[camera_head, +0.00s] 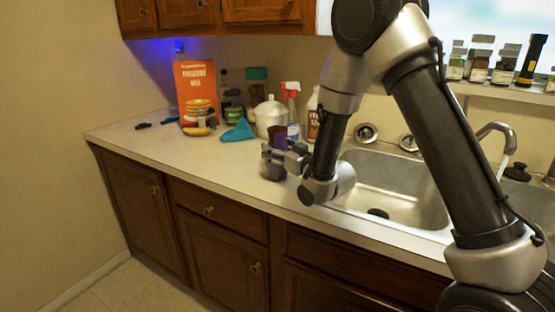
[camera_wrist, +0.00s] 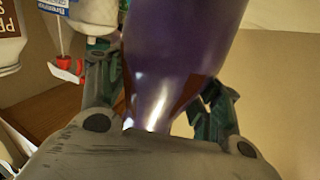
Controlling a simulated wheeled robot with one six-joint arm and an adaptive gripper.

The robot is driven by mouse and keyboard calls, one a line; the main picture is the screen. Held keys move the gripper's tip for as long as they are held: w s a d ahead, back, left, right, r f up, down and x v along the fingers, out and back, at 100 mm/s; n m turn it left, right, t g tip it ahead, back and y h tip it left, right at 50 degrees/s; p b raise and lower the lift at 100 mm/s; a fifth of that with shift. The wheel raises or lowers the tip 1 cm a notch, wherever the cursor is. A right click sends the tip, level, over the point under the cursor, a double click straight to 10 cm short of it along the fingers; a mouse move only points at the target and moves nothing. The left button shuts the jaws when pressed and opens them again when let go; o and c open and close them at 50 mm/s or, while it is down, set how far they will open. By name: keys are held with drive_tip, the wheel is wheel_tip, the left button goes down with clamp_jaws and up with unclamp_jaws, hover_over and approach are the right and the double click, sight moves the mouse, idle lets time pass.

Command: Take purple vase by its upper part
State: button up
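The purple vase (camera_head: 278,136) stands upright near the front of the counter, left of the sink. My gripper (camera_head: 276,158) is level with its middle in the head view, reaching in from the right and covering part of it. In the wrist view, the vase (camera_wrist: 170,55) fills the middle, between the two fingers of my gripper (camera_wrist: 160,85). One finger is close on each side of the vase. Whether both press on it cannot be told. The far ends of the fingers are partly hidden.
A white lidded pot (camera_head: 270,116) and a spray bottle (camera_head: 291,110) stand close behind the vase. The steel sink (camera_head: 395,185) is on the right. The counter's front-left is clear.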

drive_tip(key=shift+c, duration=1.2)
drive_tip(key=shift+r, duration=0.15)
